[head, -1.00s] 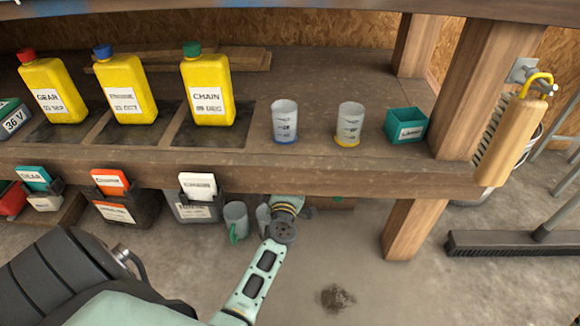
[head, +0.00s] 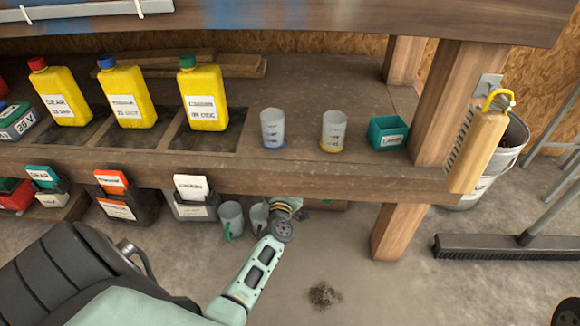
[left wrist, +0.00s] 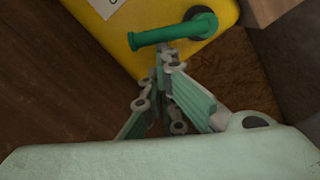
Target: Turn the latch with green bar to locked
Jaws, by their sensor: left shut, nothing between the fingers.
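In the left wrist view a green bar (left wrist: 170,34), a round horizontal handle, sits on the front of a yellow box-like body (left wrist: 130,50) with a white label partly cut off by the top edge. My left gripper (left wrist: 163,68) is just below the bar, with its mint fingers shut and nothing held. Whether the fingertips touch the bar I cannot tell. In the head view my left arm reaches under the bench edge; its gripper is largely hidden there, and the latch does not show. My right gripper is in neither view.
The bench (head: 330,178) carries yellow bottles (head: 203,95), two measuring cups (head: 272,128) and a teal bin (head: 388,133). Mugs (head: 231,219) and card boxes (head: 190,200) are below its front edge. A wooden post (head: 396,231) stands right of my arm.

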